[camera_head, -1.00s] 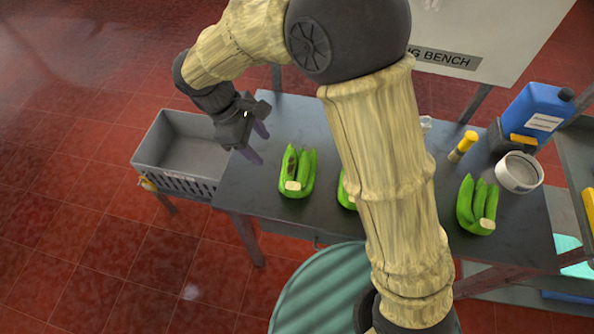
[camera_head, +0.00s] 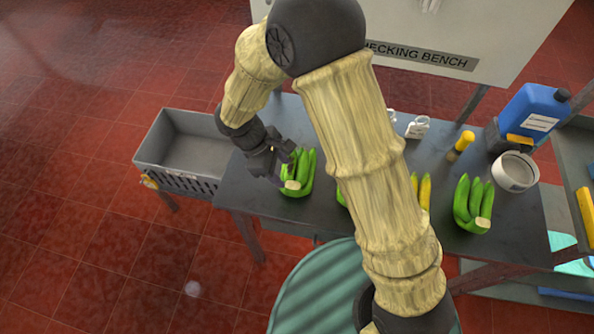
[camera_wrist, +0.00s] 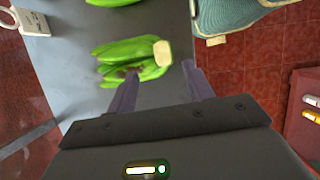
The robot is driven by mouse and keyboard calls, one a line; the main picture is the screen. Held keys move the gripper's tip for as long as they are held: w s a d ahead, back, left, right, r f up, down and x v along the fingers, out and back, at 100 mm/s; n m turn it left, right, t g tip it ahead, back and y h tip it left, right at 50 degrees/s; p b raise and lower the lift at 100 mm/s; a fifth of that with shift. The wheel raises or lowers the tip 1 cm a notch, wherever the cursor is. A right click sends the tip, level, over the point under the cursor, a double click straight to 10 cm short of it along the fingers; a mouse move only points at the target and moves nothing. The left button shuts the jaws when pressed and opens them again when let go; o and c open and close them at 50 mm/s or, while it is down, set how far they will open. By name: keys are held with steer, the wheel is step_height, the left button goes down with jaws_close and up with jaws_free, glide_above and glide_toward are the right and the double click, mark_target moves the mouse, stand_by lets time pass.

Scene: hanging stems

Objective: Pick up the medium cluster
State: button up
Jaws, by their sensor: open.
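Several banana clusters lie on the dark bench. A green cluster (camera_head: 300,178) with a pale cut crown is at the bench's left. A second (camera_head: 342,196) is mostly hidden behind my arm, a partly yellow one (camera_head: 424,190) shows right of the arm, and a green one (camera_head: 473,205) lies at the right. I cannot tell for sure which is the medium one. My gripper (camera_head: 276,172) is open at the left side of the leftmost cluster. In the wrist view, that cluster (camera_wrist: 130,50) lies just ahead of and partly between my open fingers (camera_wrist: 160,74); nothing is held.
A grey crate (camera_head: 150,150) stands left of the bench (camera_head: 240,190). A yellow-handled tool (camera_head: 461,145), a white bowl (camera_head: 515,172) and a blue jug (camera_head: 533,115) are at the right. A sign board (camera_head: 490,30) stands behind. Another green cluster (camera_wrist: 115,2) edges into the wrist view.

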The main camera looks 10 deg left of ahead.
mark_target(292, 185)
steer(key=shift+d+f, duration=0.25)
steer(key=shift+f, duration=0.45)
steer(key=shift+f, duration=0.1)
steer(key=shift+p+x, duration=1.05)
steer(key=shift+x, duration=1.45)
steer(key=shift+s+a, duration=0.1)
steer(key=shift+s, duration=0.15)
steer(key=c, duration=1.1)
steer(key=shift+w, duration=0.1)
jaws_close()
